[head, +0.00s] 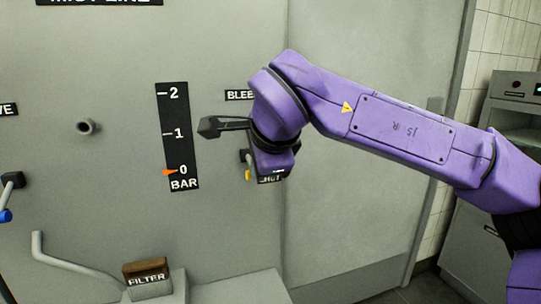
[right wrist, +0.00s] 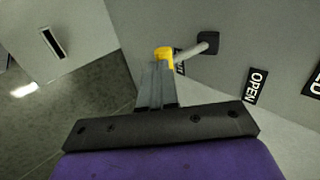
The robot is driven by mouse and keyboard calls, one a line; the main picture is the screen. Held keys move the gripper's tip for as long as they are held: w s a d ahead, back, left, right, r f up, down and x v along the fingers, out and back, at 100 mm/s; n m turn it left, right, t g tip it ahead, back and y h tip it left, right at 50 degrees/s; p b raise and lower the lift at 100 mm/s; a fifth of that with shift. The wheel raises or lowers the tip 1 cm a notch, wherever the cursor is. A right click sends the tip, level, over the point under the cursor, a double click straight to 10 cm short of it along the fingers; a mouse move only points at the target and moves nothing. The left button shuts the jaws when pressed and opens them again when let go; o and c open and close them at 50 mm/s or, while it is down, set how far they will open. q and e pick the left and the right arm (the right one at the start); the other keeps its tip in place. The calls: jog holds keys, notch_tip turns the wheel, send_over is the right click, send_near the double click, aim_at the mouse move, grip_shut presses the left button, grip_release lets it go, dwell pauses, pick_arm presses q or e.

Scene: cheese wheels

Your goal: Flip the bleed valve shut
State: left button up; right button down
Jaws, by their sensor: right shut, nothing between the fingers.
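The bleed valve's lever is a grey rod with a yellow end (right wrist: 163,54), coming from a dark mount (right wrist: 209,42) on the grey panel. In the head view the yellow end (head: 248,174) hangs below the mount, left of the partly covered SHUT label (head: 270,180). The OPEN label (right wrist: 254,86) shows in the right wrist view, on the far side of the mount from the yellow end. My right gripper (right wrist: 160,66) is shut and empty, its fingertips at the yellow end; contact is unclear. In the head view my right wrist hides the fingers. My left gripper is not in view.
The panel carries a gauge (head: 178,135) with its orange pointer at 0. A round stub (head: 86,127), a blue-ended lever (head: 12,183) and a brown FILTER block (head: 147,272) are at the left. A cabinet with an instrument (head: 515,88) stands at the far right.

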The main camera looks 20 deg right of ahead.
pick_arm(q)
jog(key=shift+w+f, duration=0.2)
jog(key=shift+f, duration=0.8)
pick_arm(e)
jog(key=shift+w+f+t, duration=0.3)
jog(key=shift+f+t, duration=0.2)
jog(key=shift+f, duration=0.1)
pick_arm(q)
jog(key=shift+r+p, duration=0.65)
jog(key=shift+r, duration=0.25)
pick_arm(e)
jog(key=shift+s+r, duration=0.1)
jog(key=shift+r, duration=0.75)
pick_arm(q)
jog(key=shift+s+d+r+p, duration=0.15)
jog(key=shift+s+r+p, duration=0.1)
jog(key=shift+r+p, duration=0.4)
pick_arm(e)
jog(key=v, duration=1.4)
jog(key=shift+s+f, duration=0.15)
jog(key=shift+s, duration=0.05)
